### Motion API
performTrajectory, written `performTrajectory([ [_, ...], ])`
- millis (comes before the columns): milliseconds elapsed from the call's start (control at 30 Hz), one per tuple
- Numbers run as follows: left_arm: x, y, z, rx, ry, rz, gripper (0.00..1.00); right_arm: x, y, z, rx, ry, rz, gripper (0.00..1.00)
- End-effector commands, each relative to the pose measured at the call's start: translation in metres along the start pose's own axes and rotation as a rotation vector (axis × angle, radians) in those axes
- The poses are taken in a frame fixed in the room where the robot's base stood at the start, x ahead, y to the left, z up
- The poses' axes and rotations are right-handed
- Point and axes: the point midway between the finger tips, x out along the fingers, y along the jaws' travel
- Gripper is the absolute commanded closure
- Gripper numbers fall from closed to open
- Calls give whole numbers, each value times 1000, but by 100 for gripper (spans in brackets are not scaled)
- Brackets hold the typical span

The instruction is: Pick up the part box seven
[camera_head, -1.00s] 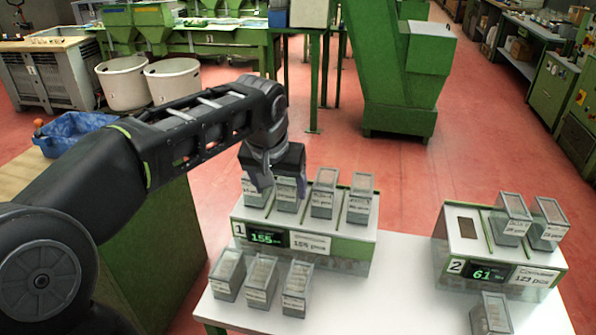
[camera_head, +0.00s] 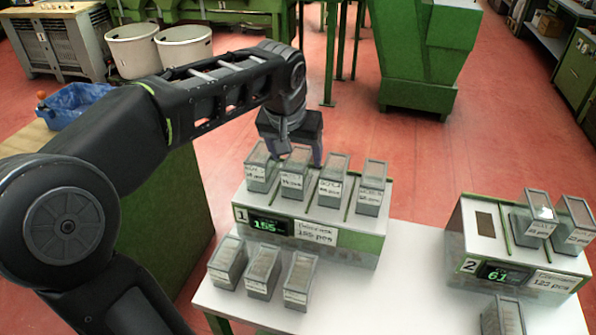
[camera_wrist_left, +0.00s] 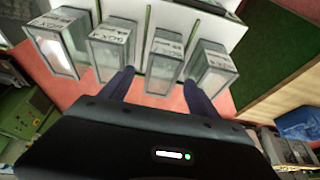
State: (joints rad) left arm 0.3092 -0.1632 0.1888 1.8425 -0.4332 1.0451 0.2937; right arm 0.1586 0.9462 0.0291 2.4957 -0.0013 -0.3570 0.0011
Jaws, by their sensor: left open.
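Clear lidded part boxes with white labels stand in a row on station 1: the leftmost (camera_head: 261,172), the second (camera_head: 294,178), the third (camera_head: 332,184) and the rightmost (camera_head: 370,190). The labels are too blurred for me to tell which is box seven. My left gripper (camera_head: 299,155) is open and empty, pointing down at the back of the second box. In the left wrist view, its fingers (camera_wrist_left: 160,86) lie either side of that box's (camera_wrist_left: 165,60) near end; contact is unclear. My right gripper is not in view.
Station 1 (camera_head: 345,238) has a green display reading 155. Three more boxes (camera_head: 262,272) stand on the white table (camera_head: 395,300) in front. Station 2 (camera_head: 490,240) at the right holds two boxes (camera_head: 555,222).

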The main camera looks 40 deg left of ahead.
Motion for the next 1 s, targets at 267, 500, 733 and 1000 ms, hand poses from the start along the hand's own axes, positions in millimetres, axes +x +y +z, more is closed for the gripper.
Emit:
performTrajectory([
  [267, 17, 0, 0, -1, 1, 0, 29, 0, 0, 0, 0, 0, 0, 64],
  [500, 20, 0, 0, -1, -1, 0, 29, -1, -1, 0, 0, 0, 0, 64],
  [733, 48, -2, -2, 0, -4, 0, 29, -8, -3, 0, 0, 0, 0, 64],
  [1000, 69, -2, -2, -1, 1, 1, 29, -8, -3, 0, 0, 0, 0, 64],
])
